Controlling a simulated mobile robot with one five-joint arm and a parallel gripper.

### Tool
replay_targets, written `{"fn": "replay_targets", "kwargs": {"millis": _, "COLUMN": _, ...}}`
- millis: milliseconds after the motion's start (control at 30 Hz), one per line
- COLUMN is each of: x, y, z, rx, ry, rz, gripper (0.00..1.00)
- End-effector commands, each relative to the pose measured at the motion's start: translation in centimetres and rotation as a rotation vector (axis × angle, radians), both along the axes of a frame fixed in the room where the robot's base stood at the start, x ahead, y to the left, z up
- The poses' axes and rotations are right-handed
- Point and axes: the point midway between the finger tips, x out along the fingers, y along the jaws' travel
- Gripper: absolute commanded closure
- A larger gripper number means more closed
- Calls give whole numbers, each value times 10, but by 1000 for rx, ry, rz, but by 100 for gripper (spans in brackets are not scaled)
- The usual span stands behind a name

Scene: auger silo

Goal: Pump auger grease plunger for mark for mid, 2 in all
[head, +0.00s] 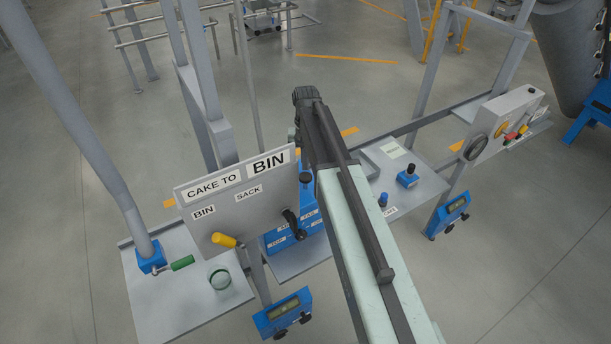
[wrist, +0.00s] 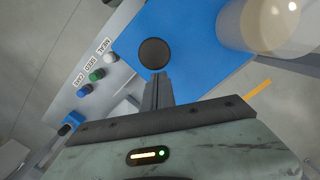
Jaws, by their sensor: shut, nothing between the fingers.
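In the wrist view, a round black knob (wrist: 154,54) sits over a blue housing (wrist: 190,30); I take it to be the plunger. My gripper (wrist: 158,78) is shut and empty, with its fingertips at the near edge of the knob. I cannot tell whether they touch it. In the head view, a black knob (head: 305,178) stands above a blue labelled box (head: 276,238) just left of my arm. That box's small labels are mostly too small to read. My fingertips are hidden there behind my own arm.
A CAKE TO BIN board (head: 230,213) stands left of the arm, with a yellow-handled lever (head: 224,240). A blue display unit (head: 283,312) is below it. A translucent cylinder (wrist: 258,22) is right of the knob; MEAL, SEED and CAKE buttons (wrist: 96,74) are left.

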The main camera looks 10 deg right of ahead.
Motion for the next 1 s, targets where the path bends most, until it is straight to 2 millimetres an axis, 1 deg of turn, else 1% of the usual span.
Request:
{"fn": "replay_targets", "kwargs": {"millis": 167, "x": 1, "y": 0, "z": 13, "rx": 0, "ry": 0, "rz": 0, "gripper": 100}}
{"fn": "replay_targets", "kwargs": {"millis": 267, "x": 2, "y": 0, "z": 29, "rx": 0, "ry": 0, "rz": 0, "gripper": 100}}
{"fn": "replay_targets", "kwargs": {"millis": 400, "x": 5, "y": -1, "z": 55, "rx": 0, "ry": 0, "rz": 1, "gripper": 100}}
{"fn": "replay_targets", "kwargs": {"millis": 533, "x": 7, "y": -1, "z": 75, "rx": 0, "ry": 0, "rz": 1, "gripper": 100}}
{"fn": "replay_targets", "kwargs": {"millis": 633, "x": 8, "y": -1, "z": 80, "rx": 0, "ry": 0, "rz": 1, "gripper": 100}}
{"fn": "replay_targets", "kwargs": {"millis": 1000, "x": 8, "y": -1, "z": 77, "rx": 0, "ry": 0, "rz": 1, "gripper": 100}}
